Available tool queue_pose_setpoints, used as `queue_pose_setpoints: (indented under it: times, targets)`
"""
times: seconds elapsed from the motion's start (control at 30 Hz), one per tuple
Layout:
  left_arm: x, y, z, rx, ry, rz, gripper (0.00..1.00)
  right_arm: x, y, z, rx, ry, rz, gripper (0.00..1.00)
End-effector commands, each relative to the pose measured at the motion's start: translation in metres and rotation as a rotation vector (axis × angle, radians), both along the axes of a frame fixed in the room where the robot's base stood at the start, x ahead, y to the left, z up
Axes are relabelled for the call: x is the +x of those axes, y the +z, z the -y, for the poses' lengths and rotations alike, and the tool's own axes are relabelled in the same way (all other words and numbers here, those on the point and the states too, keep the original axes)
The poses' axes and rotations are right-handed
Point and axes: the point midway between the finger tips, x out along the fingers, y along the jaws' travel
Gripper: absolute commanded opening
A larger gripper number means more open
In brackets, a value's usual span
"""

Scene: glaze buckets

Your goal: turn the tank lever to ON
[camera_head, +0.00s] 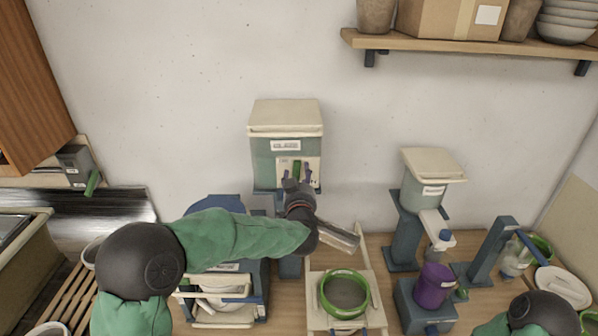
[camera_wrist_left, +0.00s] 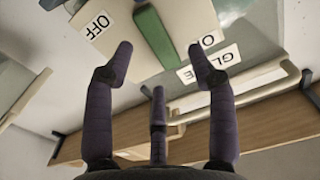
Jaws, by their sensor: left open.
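The glaze tank (camera_head: 262,165) is a grey-green box with a cream lid against the wall, with a pale lever plate on its front. The green lever (camera_wrist_left: 157,36) shows in the left wrist view, between the OFF label (camera_wrist_left: 97,24) and the partly covered ON label (camera_wrist_left: 208,39). My left gripper (camera_head: 296,168) is in front of the plate. In the left wrist view its purple fingers (camera_wrist_left: 162,52) are spread, one on each side of the lever, with a gap to it. I cannot tell whether any finger touches the plate. My right gripper is out of view.
A green-rimmed bucket (camera_head: 326,297) stands below and right of the gripper. A smaller tank (camera_head: 414,191) on a stand and a purple container (camera_head: 433,286) are to the right. A wall shelf (camera_head: 460,45) is at upper right. The wall around the tank is clear.

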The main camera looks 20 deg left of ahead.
Motion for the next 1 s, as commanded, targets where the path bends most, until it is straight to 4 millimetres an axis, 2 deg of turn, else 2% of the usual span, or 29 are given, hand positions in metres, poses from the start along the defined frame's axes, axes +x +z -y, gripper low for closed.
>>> queue_pose_setpoints:
  times: [0.2,0.57,0.77,0.8,1.0]
  targets:
    - [0.021,0.000,-0.006,0.000,0.001,-0.001,0.57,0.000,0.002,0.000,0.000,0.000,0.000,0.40]
    - [0.025,0.000,-0.007,0.000,-0.001,-0.001,0.57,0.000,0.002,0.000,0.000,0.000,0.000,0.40]
    - [0.025,0.000,-0.007,0.000,-0.001,-0.001,0.03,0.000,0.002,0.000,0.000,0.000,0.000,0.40]
    - [0.025,0.000,-0.007,0.000,-0.001,-0.001,0.00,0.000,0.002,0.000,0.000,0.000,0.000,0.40]
    - [0.025,-0.001,-0.008,-0.018,0.000,0.005,0.00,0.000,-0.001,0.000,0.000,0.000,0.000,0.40]
